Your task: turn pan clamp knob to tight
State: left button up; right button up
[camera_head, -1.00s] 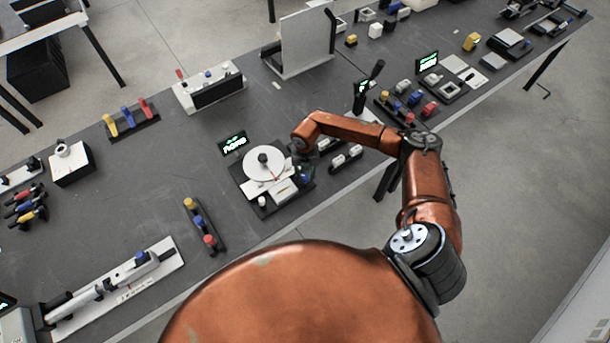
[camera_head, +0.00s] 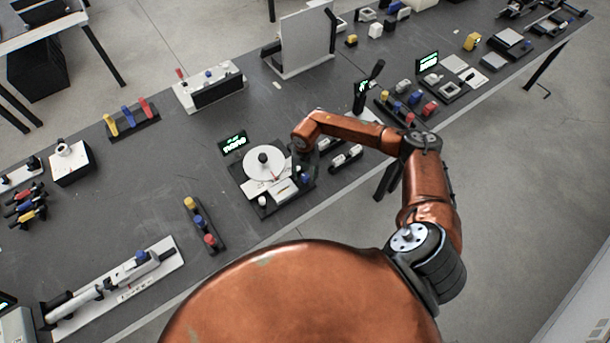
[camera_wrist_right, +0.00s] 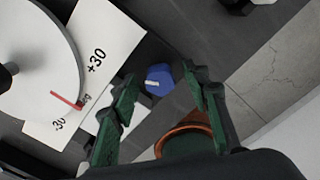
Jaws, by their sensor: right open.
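The pan clamp knob (camera_wrist_right: 158,79) is a small blue knob with a short white mark, seen in the right wrist view. My right gripper (camera_wrist_right: 159,72) is open, with its dark green fingers on either side of the knob; I cannot tell whether they touch it. A round white pan plate (camera_wrist_right: 30,60) lies left of the fingers, with a red pointer over a card printed +30 and -30. My left gripper is out of view.
A small lit display (camera_head: 233,144) stands behind the pan plate. White switches (camera_head: 347,157) lie just right of my wrist. A row of yellow, blue and red knobs (camera_head: 199,222) stands to the left. The table's front edge runs close by.

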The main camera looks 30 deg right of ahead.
aim_at(305, 176)
jog(key=shift+r, duration=0.15)
notch_tip(305, 176, up, 12)
dwell(0.4)
dwell(0.4)
